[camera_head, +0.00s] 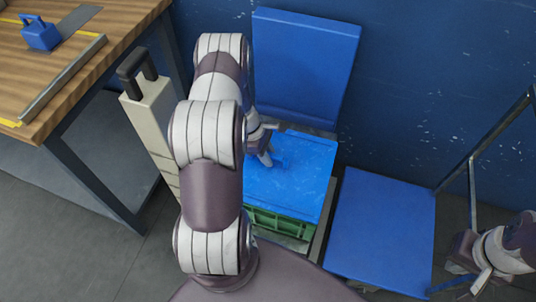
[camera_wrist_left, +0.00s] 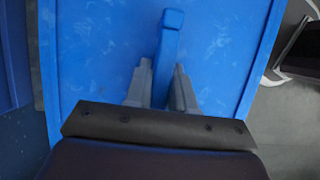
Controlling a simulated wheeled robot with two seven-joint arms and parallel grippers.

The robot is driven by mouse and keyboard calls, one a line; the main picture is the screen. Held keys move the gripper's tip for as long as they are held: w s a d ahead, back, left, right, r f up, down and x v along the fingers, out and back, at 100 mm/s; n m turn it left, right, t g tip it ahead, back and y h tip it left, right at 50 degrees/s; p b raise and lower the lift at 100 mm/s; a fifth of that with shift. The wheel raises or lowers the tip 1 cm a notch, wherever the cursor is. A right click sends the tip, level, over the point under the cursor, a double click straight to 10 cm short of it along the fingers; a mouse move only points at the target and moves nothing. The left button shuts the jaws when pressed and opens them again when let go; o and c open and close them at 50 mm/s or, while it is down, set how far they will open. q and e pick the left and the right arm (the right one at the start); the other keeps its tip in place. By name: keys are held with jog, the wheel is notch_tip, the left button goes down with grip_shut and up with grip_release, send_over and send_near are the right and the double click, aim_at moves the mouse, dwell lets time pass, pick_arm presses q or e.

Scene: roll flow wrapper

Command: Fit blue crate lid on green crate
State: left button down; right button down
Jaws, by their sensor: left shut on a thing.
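The blue lid (camera_head: 300,165) lies over the green crate (camera_head: 275,224) in the head view. Its front edge runs along just above the crate's green front wall. I cannot tell whether it is fully seated or slightly raised. My left gripper (camera_head: 268,160) is over the lid, shut on its upright blue handle. The left wrist view shows the handle (camera_wrist_left: 168,50) between the two grey fingers (camera_wrist_left: 162,88), with the lid (camera_wrist_left: 100,60) filling most of the picture. My right gripper (camera_head: 458,288) is at the lower right, away from the crate, its fingers spread and empty.
A blue panel (camera_head: 305,60) stands upright behind the crate. A blue flat-topped surface (camera_head: 380,230) is right of it. A beige case (camera_head: 150,115) with a black handle stands left, beside a wooden table (camera_head: 125,15) bearing a small blue handled block (camera_head: 40,35).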

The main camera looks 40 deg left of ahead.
pick_arm(q)
jog(key=shift+f+b, duration=0.45)
jog(key=shift+f, duration=0.1)
jog(key=c, duration=1.2)
grip_release()
jog(key=shift+c, duration=0.2)
jog(key=shift+r, duration=0.1)
jog(key=p+v, duration=0.9)
jog(key=v, duration=0.2)
